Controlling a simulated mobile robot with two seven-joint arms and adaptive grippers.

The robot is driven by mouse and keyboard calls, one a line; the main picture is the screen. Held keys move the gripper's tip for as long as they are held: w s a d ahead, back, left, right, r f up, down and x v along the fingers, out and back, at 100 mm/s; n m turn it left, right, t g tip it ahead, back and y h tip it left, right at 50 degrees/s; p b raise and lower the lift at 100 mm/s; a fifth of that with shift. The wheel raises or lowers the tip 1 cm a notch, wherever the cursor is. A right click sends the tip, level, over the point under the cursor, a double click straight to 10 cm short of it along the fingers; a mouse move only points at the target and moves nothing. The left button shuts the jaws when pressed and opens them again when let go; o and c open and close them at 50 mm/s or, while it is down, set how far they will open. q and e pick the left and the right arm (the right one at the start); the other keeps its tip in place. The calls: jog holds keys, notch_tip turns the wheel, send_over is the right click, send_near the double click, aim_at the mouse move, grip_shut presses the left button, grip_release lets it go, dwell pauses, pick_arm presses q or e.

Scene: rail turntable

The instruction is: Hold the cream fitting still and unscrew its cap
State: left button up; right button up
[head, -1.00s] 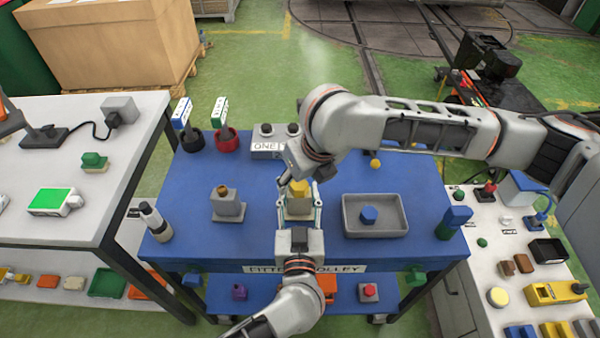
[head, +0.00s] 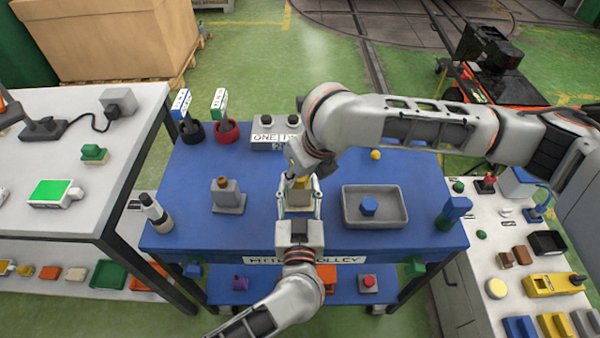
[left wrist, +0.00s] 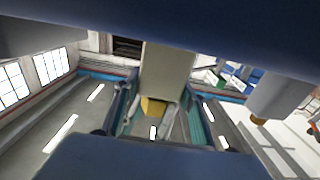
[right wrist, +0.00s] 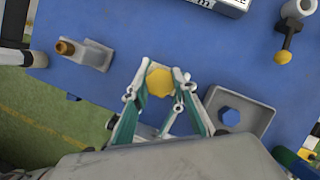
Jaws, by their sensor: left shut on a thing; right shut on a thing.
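The cream fitting (left wrist: 168,72) stands on the blue trolley top, mostly hidden by my grippers in the head view. Its yellow hexagonal cap (right wrist: 159,81) shows clearly in the right wrist view, and partly in the head view (head: 301,186). My left gripper (head: 299,205) reaches in from the front, low, and is shut on the fitting's body. My right gripper (right wrist: 160,86) comes from above and is shut on the cap, its fingertips at either side. Whether the cap has turned on its thread cannot be told.
A grey tray (head: 375,224) with a blue hexagonal piece stands at right on the trolley. A grey fitting with a brown top (head: 228,198) stands at left. A grey box with two knobs (head: 275,134) is behind. Bare blue surface lies between them.

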jog(key=n, duration=0.2)
jog(key=n+g+y, duration=0.1)
jog(key=n, duration=0.2)
jog(key=shift+n+g+y, duration=0.3)
jog(key=shift+w+n, duration=0.1)
jog(key=shift+n, duration=0.3)
jog(key=n+g, duration=0.1)
jog(key=n, duration=0.2)
jog(key=shift+g, duration=0.3)
jog(key=shift+a+n+g+y, duration=0.2)
jog(key=shift+n+g+y, duration=0.1)
jog(key=shift+n, duration=0.6)
jog(key=shift+d, duration=0.2)
jog(key=o, duration=1.3)
